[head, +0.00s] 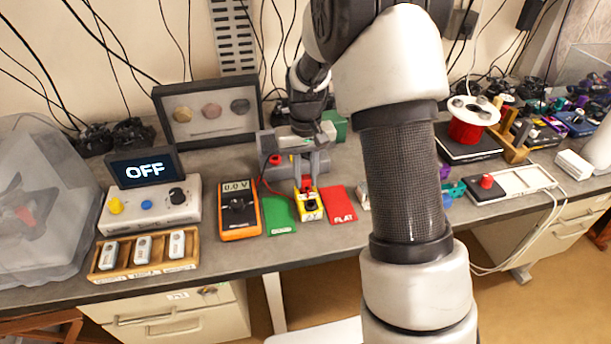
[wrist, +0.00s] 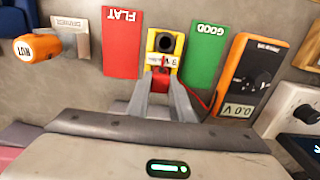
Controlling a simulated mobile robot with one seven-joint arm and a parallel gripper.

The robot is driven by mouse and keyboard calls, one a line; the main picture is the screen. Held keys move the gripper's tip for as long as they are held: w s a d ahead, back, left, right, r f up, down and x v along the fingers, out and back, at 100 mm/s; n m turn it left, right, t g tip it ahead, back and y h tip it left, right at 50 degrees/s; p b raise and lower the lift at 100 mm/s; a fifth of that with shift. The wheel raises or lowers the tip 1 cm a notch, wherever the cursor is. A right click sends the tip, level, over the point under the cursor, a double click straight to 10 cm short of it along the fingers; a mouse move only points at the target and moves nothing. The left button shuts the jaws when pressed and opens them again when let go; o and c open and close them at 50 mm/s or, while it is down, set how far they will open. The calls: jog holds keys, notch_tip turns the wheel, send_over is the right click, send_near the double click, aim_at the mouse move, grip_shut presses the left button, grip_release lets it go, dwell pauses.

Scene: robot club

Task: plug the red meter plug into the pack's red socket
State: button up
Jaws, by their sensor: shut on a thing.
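The battery pack (head: 312,213) is a yellow block between the green and red mats; the wrist view shows it (wrist: 152,46) with a dark round socket and a "9 V" label. My gripper (head: 305,184) is above the pack's rear end, its fingers (wrist: 166,82) shut on the red meter plug (head: 306,183). A bit of red shows between the fingers by the pack; whether the plug touches or sits in the red socket cannot be told. A red lead (wrist: 201,101) runs beside the fingers. The orange meter (head: 239,210) reads 0.0 V.
The green GOOD mat (head: 279,214) and red FLAT mat (head: 341,205) flank the pack closely. A wooden tray (head: 146,254) with several small blocks is at the left front.

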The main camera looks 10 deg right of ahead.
jog(key=shift+f, duration=0.25)
dwell(0.7)
jog(key=o, duration=1.1)
jog(key=shift+c, duration=0.2)
